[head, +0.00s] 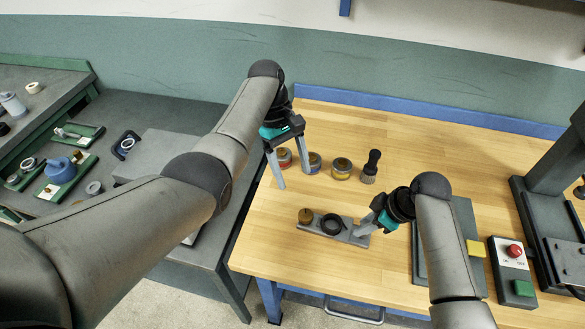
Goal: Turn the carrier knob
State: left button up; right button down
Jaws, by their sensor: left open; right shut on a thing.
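The carrier (345,237) is a flat grey plate lying on the wooden table. A brass-coloured knob (305,215) stands at its left end, and a dark ring (333,224) sits near its middle. My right gripper (363,230) is at the right end of the carrier and is shut on it; its fingertips partly hide that end. My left gripper (293,179) is open and empty, fingers pointing down, above and behind the knob and apart from it. It is in front of the row of jars.
Small jars with red, blue and yellow bands (342,169) and a dark-handled tool (371,167) stand behind the carrier. A switch box with a red button (514,251) and a dark machine (550,200) are at right. A grey bench (130,190) with green trays is at left.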

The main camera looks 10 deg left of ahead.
pick_arm(q)
jog(key=m+t, duration=0.5)
jog(key=m, duration=1.7)
send_near(306, 214)
jog(key=x, duration=0.8)
jog(key=shift+f, duration=0.25)
grip_shut()
